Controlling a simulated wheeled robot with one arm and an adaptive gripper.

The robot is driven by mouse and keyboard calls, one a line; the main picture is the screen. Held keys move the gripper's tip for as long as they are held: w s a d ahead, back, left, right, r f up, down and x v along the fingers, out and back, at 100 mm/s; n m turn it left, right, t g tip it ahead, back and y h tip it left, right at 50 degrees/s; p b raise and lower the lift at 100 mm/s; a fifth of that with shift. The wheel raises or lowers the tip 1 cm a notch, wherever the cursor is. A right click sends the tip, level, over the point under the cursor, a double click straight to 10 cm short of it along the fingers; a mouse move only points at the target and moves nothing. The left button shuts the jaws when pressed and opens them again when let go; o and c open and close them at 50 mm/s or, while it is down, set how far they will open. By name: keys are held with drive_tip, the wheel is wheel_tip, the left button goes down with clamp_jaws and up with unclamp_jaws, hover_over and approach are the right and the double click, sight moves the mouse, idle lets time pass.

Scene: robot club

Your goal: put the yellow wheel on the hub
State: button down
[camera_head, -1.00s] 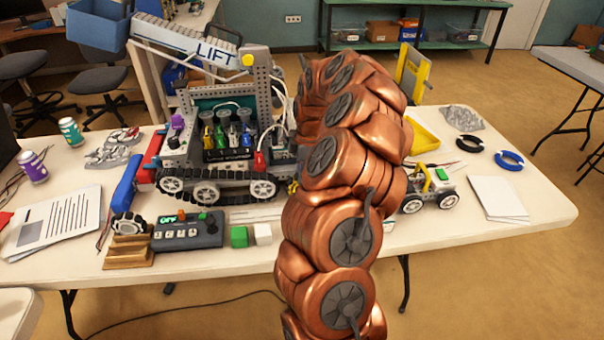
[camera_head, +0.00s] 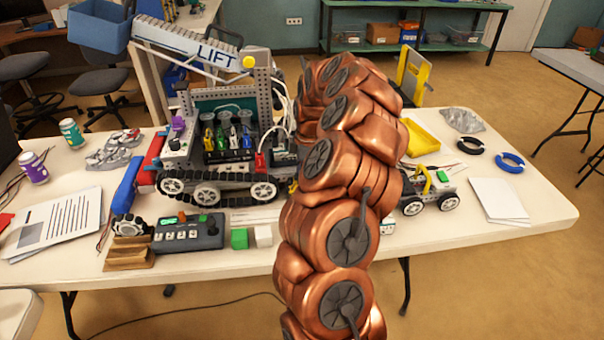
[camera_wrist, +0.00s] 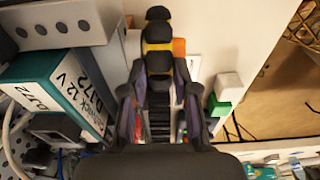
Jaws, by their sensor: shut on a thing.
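In the wrist view my gripper (camera_wrist: 158,45) is shut on a yellow thing (camera_wrist: 157,46), most likely the yellow wheel. In the head view my copper arm hides the gripper and the held thing. I cannot make out the hub for certain in either view.
A tracked robot marked LIFT (camera_head: 215,50) stands left of my arm. Its teal battery (camera_wrist: 55,90) and grey perforated beam (camera_wrist: 60,25) are close left of my gripper. Green (camera_head: 239,238) and white (camera_head: 263,235) blocks, a control box (camera_head: 188,233) and a small car (camera_head: 428,190) are nearby.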

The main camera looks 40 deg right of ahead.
drive_tip(key=shift+w+d, duration=0.2)
drive_tip(key=shift+w, duration=0.05)
idle(0.6)
drive_tip(key=c, duration=0.8)
unclamp_jaws()
drive_tip(key=shift+r, duration=0.1)
drive_tip(key=shift+r+p, duration=0.45)
drive_tip(key=shift+r, duration=3)
